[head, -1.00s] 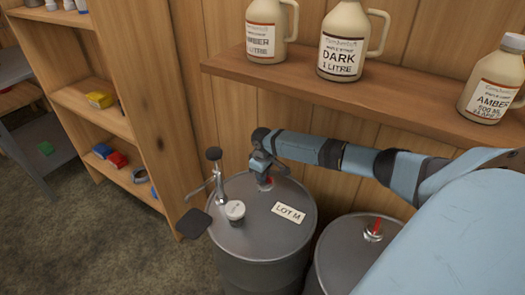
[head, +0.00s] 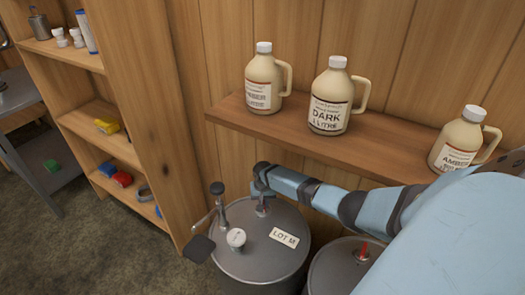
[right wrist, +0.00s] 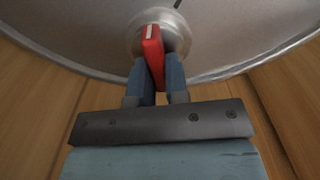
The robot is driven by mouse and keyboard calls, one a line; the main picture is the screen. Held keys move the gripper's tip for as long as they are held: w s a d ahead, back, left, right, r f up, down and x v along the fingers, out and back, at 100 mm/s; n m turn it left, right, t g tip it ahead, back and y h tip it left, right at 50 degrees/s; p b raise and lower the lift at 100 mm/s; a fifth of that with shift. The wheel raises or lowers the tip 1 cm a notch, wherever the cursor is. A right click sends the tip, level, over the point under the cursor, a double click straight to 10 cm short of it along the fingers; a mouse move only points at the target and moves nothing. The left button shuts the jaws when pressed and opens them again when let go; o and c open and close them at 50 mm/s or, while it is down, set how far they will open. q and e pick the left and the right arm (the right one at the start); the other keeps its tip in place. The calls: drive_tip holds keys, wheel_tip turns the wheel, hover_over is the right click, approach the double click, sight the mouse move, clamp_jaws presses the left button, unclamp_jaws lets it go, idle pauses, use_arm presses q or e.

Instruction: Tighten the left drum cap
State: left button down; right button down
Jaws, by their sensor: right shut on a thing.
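The left drum (head: 262,262) is a grey steel drum with a LOT M label (head: 284,238) on its top. Its cap (right wrist: 138,37) is a round silver fitting with a red handle (right wrist: 152,55), seen in the right wrist view. My right gripper (right wrist: 157,75) is shut on that red handle, one finger on each side. In the head view the right gripper (head: 261,202) is at the back of the drum top and mostly hides the cap. My left gripper is not in view.
A pump (head: 220,210) and a white-topped gauge (head: 236,238) stand on the same drum, left of the gripper. A right drum (head: 330,270) with a red handle (head: 364,251) is beside it. A wall shelf (head: 300,138) with syrup jugs (head: 330,100) hangs above my right arm.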

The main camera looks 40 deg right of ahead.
drive_tip(key=m+p, duration=0.3)
drive_tip(key=m, duration=0.1)
drive_tip(key=shift+s+r, duration=0.15)
drive_tip(key=shift+d+m+p, duration=0.15)
drive_tip(key=shift+m+p, duration=0.25)
drive_tip(key=shift+m, duration=0.6)
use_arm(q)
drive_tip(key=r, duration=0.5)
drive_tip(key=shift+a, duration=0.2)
use_arm(e)
drive_tip(key=shift+s+m, duration=0.1)
drive_tip(key=shift+m, duration=0.4)
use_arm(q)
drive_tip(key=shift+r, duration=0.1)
use_arm(e)
drive_tip(key=shift+d, duration=0.1)
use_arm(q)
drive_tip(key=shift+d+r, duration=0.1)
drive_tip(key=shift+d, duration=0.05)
use_arm(e)
drive_tip(key=c, duration=1.1)
unclamp_jaws()
